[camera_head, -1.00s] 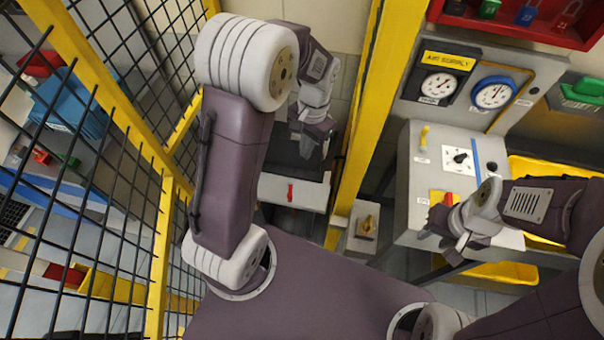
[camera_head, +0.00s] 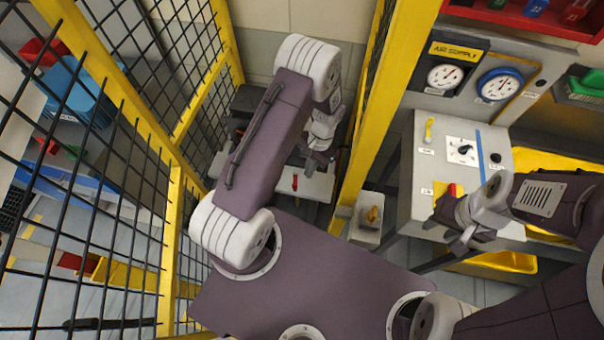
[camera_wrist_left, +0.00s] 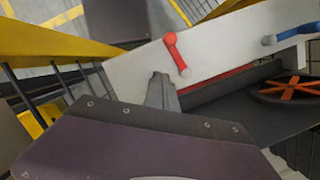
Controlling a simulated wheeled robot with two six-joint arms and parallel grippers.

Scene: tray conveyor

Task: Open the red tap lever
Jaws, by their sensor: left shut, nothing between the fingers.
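The red tap lever (camera_wrist_left: 176,55) is a short red bar with a ball at each end, on a pale panel (camera_wrist_left: 130,72) in the left wrist view. The lever also shows small in the head view (camera_head: 295,182). My left gripper (camera_wrist_left: 161,82) is shut and empty, its tips over the near side of the panel. They appear just to the left of and below the lever's lower ball, with a small gap in the picture. In the head view my left gripper (camera_head: 321,160) is partly hidden by its arm. My right gripper (camera_head: 455,236) is beside the grey console; its jaws are unclear.
A blue lever (camera_wrist_left: 300,32) and an orange handwheel (camera_wrist_left: 290,88) are to the right of the red lever. Yellow posts (camera_head: 388,95) and black mesh fencing (camera_head: 110,130) flank my left arm. An air supply panel (camera_head: 460,75) stands at right.

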